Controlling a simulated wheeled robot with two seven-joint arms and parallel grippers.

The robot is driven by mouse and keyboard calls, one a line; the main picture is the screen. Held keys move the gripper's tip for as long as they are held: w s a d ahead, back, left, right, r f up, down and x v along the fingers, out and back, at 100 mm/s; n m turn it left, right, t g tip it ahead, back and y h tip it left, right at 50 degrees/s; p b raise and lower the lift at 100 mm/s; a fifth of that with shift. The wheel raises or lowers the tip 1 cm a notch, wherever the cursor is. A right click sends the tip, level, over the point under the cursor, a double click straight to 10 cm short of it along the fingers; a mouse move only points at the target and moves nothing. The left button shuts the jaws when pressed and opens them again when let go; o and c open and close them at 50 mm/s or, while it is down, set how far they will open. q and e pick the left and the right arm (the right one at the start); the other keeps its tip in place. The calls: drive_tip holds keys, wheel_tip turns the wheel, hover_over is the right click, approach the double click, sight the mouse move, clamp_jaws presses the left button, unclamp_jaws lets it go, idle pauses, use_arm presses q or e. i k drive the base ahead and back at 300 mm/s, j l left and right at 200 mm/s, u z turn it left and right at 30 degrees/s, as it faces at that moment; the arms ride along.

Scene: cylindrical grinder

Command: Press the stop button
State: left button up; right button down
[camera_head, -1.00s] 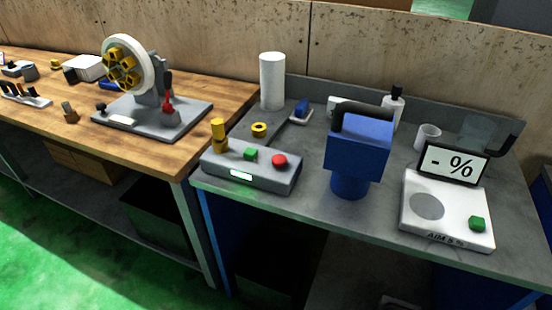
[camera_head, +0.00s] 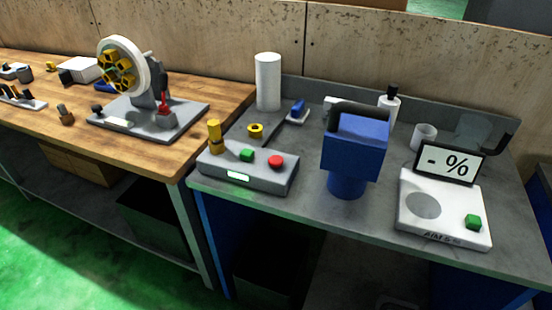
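A grey control box (camera_head: 240,178) sits at the front left of the grey bench. On its top are a round red button (camera_head: 275,161), a green button (camera_head: 247,155) and a yellow post (camera_head: 214,136). A small lit display (camera_head: 238,177) is on its front face. The red button looks raised; no label on it can be read. Neither of my grippers shows in the head view.
A blue device (camera_head: 352,155) with a dark handle stands right of the control box. A white scale (camera_head: 443,205) with a "- %" display (camera_head: 450,163) is further right. A white cylinder (camera_head: 268,82) stands behind the box. A wooden bench (camera_head: 190,138) with a wheel fixture (camera_head: 122,68) is left.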

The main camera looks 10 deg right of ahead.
sight(275, 161)
drive_tip(key=z, duration=0.25)
drive_tip(key=i+j+z, duration=0.1)
drive_tip(key=j+z, duration=0.2)
drive_tip(key=z, duration=0.15)
drive_tip(key=i+j+z, duration=0.1)
drive_tip(key=j+z, duration=0.8)
drive_tip(key=j, duration=1.9)
drive_tip(key=k, duration=0.05)
